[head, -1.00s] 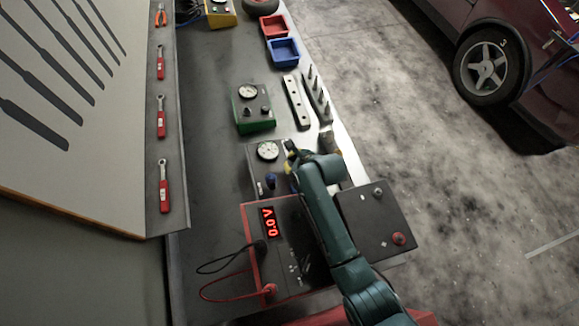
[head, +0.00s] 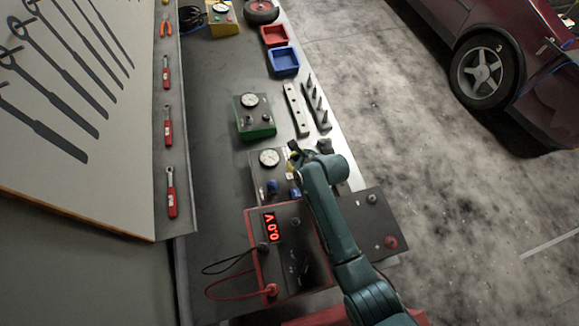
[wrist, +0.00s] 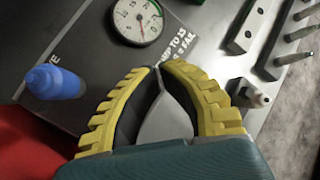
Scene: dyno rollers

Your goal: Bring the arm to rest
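My arm reaches over the bench from the lower right in the head view, bent at the wrist. My gripper (head: 293,150) is small there, beside the grey gauge panel (head: 257,172) and partly hidden by my wrist. In the wrist view my gripper (wrist: 158,68) has two yellow-ridged fingers whose tips come together, and it looks shut. No held object can be made out; a plain grey shape shows between the fingers. The gripper is over or beside the panel with the dial (wrist: 138,20). A blue knob (wrist: 55,82) stands left of the fingers, apart from them.
A red-edged meter box (head: 290,262) with cables stands close below my gripper. A dark box (head: 375,215) lies right of my arm. A green gauge box (head: 254,116), a pale holed bar (head: 296,108) and a pegged rack (head: 317,103) stand farther up. Open floor lies right.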

